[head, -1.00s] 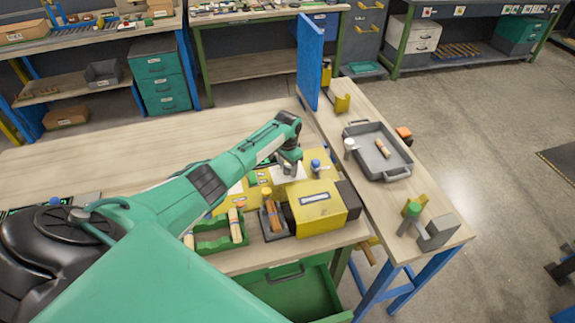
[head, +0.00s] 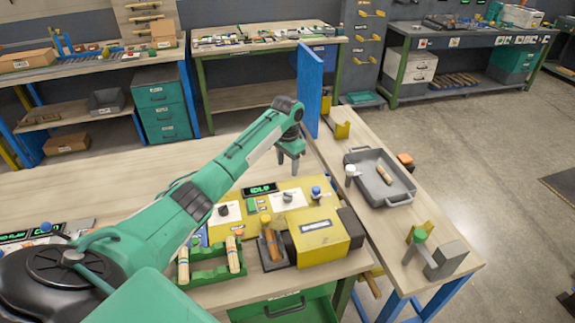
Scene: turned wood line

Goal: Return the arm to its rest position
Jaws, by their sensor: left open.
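My left arm is green and reaches in from the left in the head view. Its gripper (head: 289,163) is open and empty, pointing down above the far side of the yellow control panel (head: 233,205), beside the blue upright board (head: 309,85). It appears clear of the things below it. My right gripper is not in view.
Below the arm stand a yellow machine (head: 318,235) and a green rack (head: 208,273) with turned wood pieces. A grey tray (head: 402,187) holding one wood piece (head: 384,175) is on the right bench. The bench's back left is clear.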

